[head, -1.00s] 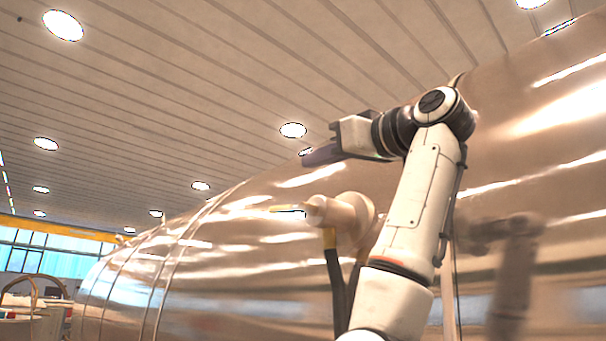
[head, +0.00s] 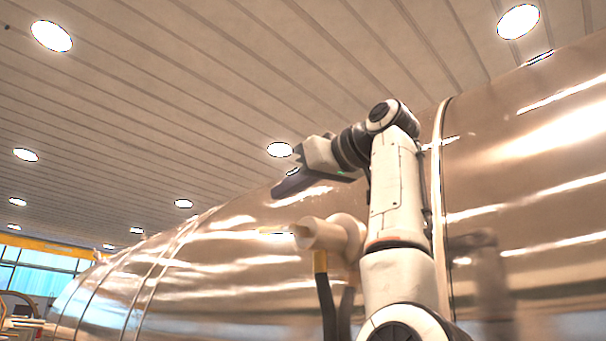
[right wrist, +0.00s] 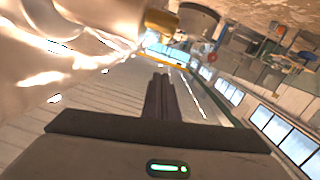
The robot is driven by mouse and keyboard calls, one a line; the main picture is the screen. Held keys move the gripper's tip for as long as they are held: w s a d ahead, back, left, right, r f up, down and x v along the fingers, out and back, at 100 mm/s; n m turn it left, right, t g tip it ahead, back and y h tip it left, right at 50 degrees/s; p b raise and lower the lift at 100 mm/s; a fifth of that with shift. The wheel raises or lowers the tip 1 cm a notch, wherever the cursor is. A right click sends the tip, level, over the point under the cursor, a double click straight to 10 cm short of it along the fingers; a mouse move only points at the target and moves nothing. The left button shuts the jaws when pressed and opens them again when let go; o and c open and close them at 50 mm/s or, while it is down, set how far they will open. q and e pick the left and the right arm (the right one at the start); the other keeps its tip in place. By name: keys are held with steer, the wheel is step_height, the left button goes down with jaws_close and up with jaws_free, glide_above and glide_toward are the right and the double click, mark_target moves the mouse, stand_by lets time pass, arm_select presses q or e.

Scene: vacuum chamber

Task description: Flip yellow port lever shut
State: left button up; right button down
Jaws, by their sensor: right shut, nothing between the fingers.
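A pale round port (head: 322,234) sticks out of the shiny chamber wall in the middle of the head view. There, the port (right wrist: 85,15) and a yellow part (right wrist: 161,22) show at the top. My left gripper is not in view.
The curved, mirror-like chamber wall (head: 540,240) fills the right and lower middle and reflects my arm and the port. A raised seam (head: 439,150) runs down it beside my arm. The air left of the gripper is free. A yellow beam (head: 45,246) is far off.

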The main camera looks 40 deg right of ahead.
mark_target(277, 228)
steer(key=w+f, duration=0.1)
steer(key=w+f+b, duration=0.1)
steer(key=w, duration=0.1)
steer(key=shift+d+f, duration=0.2)
steer(key=shift+f, duration=0.2)
steer(key=shift+w+d+f, duration=0.1)
steer(key=shift+d+f, duration=0.05)
steer(key=shift+f, duration=0.5)
